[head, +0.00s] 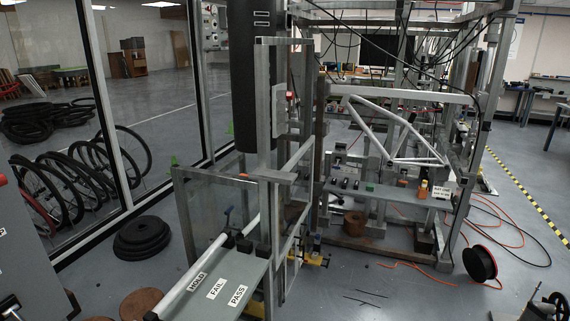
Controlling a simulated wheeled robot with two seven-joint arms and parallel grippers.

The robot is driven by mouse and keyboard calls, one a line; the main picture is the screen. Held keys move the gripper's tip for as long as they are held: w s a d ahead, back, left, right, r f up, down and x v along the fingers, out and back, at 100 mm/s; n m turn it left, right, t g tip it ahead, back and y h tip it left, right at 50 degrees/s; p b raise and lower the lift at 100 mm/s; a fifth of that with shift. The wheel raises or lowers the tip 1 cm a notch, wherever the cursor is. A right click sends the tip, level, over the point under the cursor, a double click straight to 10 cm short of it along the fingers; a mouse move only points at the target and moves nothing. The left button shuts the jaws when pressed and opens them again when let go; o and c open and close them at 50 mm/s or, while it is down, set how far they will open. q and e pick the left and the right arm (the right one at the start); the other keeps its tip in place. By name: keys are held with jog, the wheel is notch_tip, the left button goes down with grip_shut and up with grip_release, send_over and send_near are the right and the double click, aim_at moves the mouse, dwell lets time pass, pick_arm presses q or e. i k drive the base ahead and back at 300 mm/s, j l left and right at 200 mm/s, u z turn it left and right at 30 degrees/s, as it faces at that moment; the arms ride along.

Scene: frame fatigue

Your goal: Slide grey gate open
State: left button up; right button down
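A grey, partly see-through panel in a metal frame (208,205) stands upright at the centre left, behind a grey bench; it looks like the grey gate, but I cannot be sure. Whether it is open or shut is not clear. A tall grey post frame (264,110) rises beside it. My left gripper (10,308) seems to show only as a small dark piece at the bottom left corner. My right gripper (548,306) shows partly at the bottom right corner. Both are well apart from the panel. Their fingers are too cut off to read.
The bench (243,272) carries HOLD, FAIL and PASS labels and a pale tube. A test rig with a bicycle frame (395,130) stands behind. Black rings (142,237), a cable reel (480,262) and orange cables (415,268) lie on the floor.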

aim_at(300, 202)
jog(key=i+l, duration=0.4)
jog(key=i, duration=0.15)
jog(key=i+l, duration=0.4)
jog(key=i, duration=0.15)
jog(key=i+l, duration=0.45)
jog(key=i+j+u, duration=0.05)
jog(key=i, duration=0.05)
